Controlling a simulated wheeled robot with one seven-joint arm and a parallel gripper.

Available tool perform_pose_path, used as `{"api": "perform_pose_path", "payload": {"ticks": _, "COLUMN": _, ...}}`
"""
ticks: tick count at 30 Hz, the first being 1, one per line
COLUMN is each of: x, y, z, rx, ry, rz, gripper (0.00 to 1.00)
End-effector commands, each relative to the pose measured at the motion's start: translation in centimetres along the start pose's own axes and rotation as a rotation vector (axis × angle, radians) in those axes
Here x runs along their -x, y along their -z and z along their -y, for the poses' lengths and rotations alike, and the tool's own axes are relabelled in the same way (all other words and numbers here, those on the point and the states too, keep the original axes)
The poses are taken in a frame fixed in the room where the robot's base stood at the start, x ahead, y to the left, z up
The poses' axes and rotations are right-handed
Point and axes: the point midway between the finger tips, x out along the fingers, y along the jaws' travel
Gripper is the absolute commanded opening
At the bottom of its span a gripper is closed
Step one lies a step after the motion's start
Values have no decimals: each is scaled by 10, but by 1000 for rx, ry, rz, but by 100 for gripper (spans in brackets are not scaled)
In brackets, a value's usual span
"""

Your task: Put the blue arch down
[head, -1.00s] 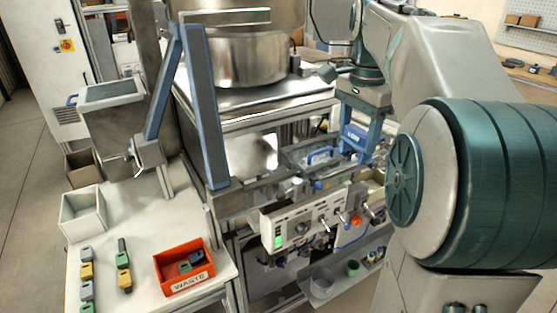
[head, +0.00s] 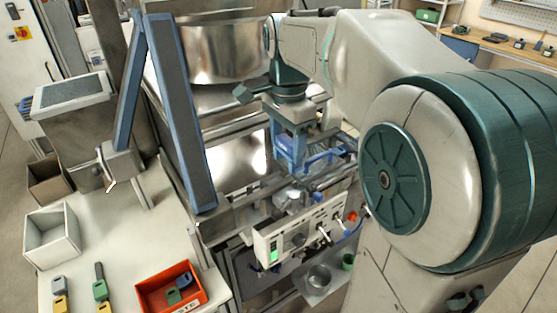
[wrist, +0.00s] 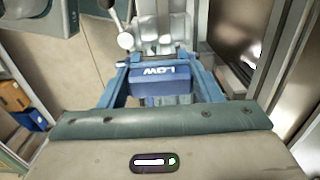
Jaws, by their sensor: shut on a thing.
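My gripper (head: 291,150) hangs pointing down above the machine's work area, left of my forearm in the head view. In the wrist view, two blue fingers flank a blue piece with "LOW" lettering (wrist: 157,86). I take this piece for the blue arch. My gripper is shut on it. Its lower part and the finger contact are hard to make out. In the head view, the held piece merges with the blue fingers. I cannot tell whether it touches anything below.
A blue handle-like bar (head: 325,157) lies just right of my gripper. A control panel (head: 300,228) stands in front, with a metal cup (head: 318,276) below. A large steel drum (head: 220,50) stands behind. A red waste bin (head: 150,294) and white box (head: 50,235) stand at left.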

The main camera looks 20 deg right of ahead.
Motion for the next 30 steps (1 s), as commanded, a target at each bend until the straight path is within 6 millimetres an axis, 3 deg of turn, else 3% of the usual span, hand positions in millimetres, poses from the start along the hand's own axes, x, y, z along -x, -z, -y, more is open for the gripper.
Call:
{"api": "perform_pose_path", "payload": {"ticks": 5, "x": -10, "y": -16, "z": 5, "rx": 1, "ry": 0, "rz": 0, "gripper": 35}}
{"api": "perform_pose_path", "payload": {"ticks": 15, "x": -49, "y": -17, "z": 5, "rx": -1, "ry": -1, "rz": 0, "gripper": 35}}
{"api": "perform_pose_path", "payload": {"ticks": 30, "x": -58, "y": -16, "z": 5, "rx": -1, "ry": 1, "rz": 0, "gripper": 35}}
